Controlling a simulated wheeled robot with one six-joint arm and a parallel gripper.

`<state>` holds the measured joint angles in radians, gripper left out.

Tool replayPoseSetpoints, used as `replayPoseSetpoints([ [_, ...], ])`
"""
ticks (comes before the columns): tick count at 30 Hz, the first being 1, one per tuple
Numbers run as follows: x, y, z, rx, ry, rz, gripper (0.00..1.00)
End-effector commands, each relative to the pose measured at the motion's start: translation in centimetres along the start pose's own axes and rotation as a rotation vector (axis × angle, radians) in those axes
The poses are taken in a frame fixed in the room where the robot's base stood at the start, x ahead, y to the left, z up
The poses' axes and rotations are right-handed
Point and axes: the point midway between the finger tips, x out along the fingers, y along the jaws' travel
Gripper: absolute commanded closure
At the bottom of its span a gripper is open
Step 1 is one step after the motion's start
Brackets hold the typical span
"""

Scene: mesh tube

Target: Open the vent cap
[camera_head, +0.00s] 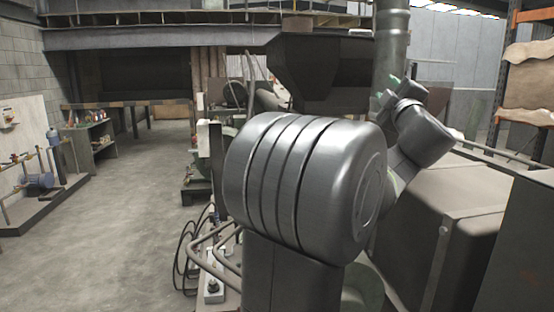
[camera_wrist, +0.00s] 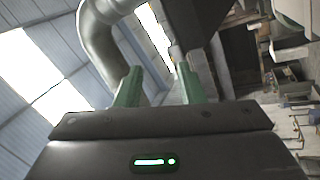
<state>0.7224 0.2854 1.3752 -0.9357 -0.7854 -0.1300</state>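I cannot pick out a vent cap in either view. A grey metal duct (camera_head: 392,42) rises at the top right of the head view, behind my arm. A curved silver duct (camera_wrist: 100,45) shows at the upper left of the wrist view, beyond the left finger. My gripper (camera_wrist: 160,72) has two green fingers, apart with nothing between them. In the head view its green fingertips (camera_head: 386,90) show small, in front of the lower duct. My arm hides much of the middle of the head view.
A dark hopper-shaped body (camera_head: 320,68) hangs behind my arm. A large grey box-like machine (camera_head: 445,215) stands at the right. Bent metal rails (camera_head: 215,245) and dark cables are at the lower centre-left. Open concrete floor (camera_head: 125,235) lies at the left.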

Motion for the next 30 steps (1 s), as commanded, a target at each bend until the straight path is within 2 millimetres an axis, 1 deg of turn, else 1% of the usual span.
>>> replayPoseSetpoints([
  [1, 1.1, -0.4, 0.1, 0.002, 0.002, -0.002, 0.65],
  [6, 4.3, -1.5, 0.6, 0.001, 0.002, -0.001, 0.65],
  [9, 5.9, -2.0, 0.8, 0.002, 0.001, -0.001, 0.65],
  [15, 8.2, -2.6, 1.1, 0.000, 0.000, -0.001, 0.65],
  [20, 9.0, -2.6, 1.1, 0.000, 0.001, 0.001, 0.65],
  [30, 8.8, -2.6, 1.1, 0.005, -0.002, 0.001, 0.65],
])
